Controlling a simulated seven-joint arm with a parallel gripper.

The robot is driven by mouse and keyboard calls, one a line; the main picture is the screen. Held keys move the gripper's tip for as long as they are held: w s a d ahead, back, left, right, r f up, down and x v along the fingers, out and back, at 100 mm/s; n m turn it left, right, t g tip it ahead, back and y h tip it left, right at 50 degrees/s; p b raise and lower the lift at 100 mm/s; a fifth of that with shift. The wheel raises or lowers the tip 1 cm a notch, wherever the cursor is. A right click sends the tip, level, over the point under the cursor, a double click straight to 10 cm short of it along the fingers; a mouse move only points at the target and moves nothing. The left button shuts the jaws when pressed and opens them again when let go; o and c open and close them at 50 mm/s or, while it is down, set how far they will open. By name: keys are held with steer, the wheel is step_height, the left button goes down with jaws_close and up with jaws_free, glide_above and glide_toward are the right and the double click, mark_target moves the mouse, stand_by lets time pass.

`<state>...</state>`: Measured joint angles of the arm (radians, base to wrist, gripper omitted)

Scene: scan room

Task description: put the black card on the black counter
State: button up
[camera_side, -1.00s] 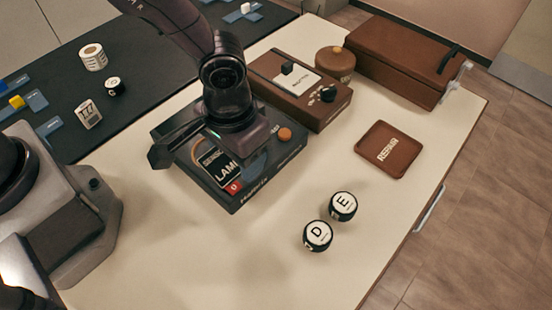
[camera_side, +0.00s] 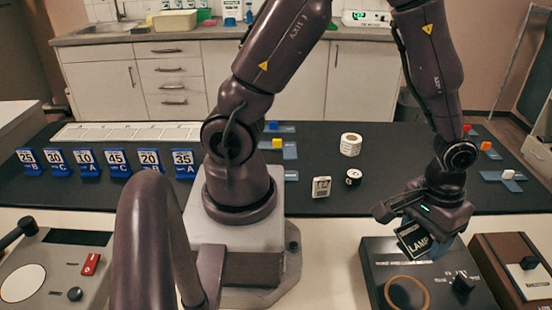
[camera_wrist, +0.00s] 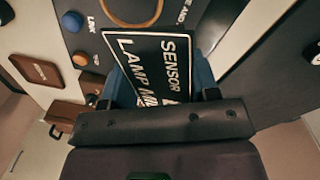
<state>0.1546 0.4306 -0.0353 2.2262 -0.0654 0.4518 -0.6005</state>
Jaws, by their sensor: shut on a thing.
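The black card (camera_side: 414,241) has white lettering reading "LAMP" in the side view. In the wrist view the card (camera_wrist: 150,62) also reads "SENSOR" and fills the space in front of my gripper. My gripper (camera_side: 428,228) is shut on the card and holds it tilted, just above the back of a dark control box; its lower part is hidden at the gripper. The black counter (camera_side: 400,165) is the long dark strip behind the box and my base.
The dark control box (camera_side: 385,255) and a brown box (camera_side: 515,270) stand on the pale front surface. Counter room shows right of the roll.

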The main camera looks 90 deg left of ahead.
steer(key=w+a+f+n+t, duration=0.15)
steer(key=a+n, duration=0.95)
steer(key=a, duration=1.4)
steer(key=shift+n+y, duration=0.3)
steer(key=shift+n, duration=0.5)
steer(key=w+a+f, duration=0.2)
steer(key=w+f, duration=0.1)
steer(key=w, duration=0.1)
steer(key=w+a+f, duration=0.3)
steer(key=w, duration=0.1)
steer(key=w+a+f, duration=0.2)
steer(key=w+a, duration=0.1)
steer(key=w, duration=0.2)
steer(key=shift+a+f, duration=0.15)
steer(key=shift+f, duration=0.25)
steer(key=shift+w+f, duration=0.1)
steer(key=shift+f, duration=0.15)
steer(key=shift+w+a+f, duration=0.1)
steer(key=shift+f, duration=1.45)
steer(key=shift+f, duration=0.1)
steer(key=o, duration=1)
steer(key=shift+o, duration=0.2)
